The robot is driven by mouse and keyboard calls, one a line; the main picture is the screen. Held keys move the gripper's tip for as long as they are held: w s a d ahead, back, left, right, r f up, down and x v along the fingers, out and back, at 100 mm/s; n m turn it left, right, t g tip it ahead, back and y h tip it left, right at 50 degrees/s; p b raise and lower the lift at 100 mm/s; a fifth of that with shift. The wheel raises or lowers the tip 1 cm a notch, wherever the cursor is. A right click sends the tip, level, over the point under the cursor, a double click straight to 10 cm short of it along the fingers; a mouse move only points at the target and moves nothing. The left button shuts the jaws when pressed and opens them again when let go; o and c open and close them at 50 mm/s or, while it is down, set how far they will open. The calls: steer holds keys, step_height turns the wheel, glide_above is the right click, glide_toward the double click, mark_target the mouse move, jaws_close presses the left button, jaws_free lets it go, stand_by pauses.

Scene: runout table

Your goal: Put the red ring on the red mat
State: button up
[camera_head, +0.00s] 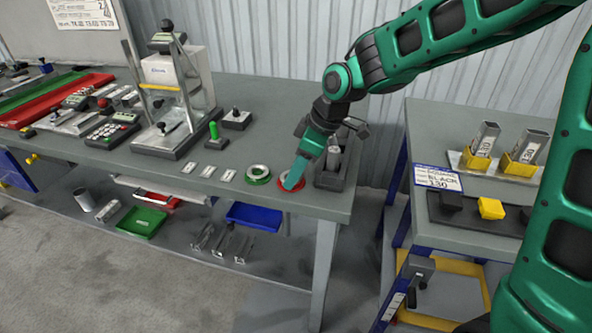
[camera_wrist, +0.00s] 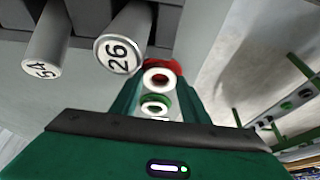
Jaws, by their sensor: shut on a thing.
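My gripper (camera_head: 291,184) points down at the right end of the long table, with its fingertips over the red mat (camera_head: 301,184). In the wrist view my gripper (camera_wrist: 160,80) is shut on a pale ring (camera_wrist: 147,79), taken to be the red ring. Red shows through its hole and behind it, where the red mat (camera_wrist: 172,65) lies. In the head view my fingers hide most of the ring. I cannot tell whether it touches the mat.
A ring on a green mat (camera_head: 258,181) lies just left of my gripper. A dark holder (camera_head: 331,181) with upright cylinders stands close on its right; numbered cylinders (camera_wrist: 118,52) show in the wrist view. The table's front edge (camera_head: 300,213) is near.

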steer(key=o, duration=1.2)
steer(key=shift+o, duration=0.2)
steer(key=v, duration=1.2)
steer(key=s+d+f+m+h, duration=0.2)
steer(key=s+d+m, duration=0.55)
steer(key=d, duration=0.65)
steer(key=s+d+f+m+h, duration=0.25)
steer(key=s+d+m, duration=0.5)
steer(key=d, duration=0.55)
steer(key=s+d+f+m+g, duration=0.1)
steer(key=s+d+f+m, duration=0.2)
steer(key=s, duration=0.8)
steer(key=shift+s+d+m+g, duration=0.35)
steer(key=shift+d+m+g, duration=0.05)
steer(key=shift+d+m, duration=0.8)
steer(key=shift+f+y, duration=0.15)
steer(key=shift+y, duration=0.1)
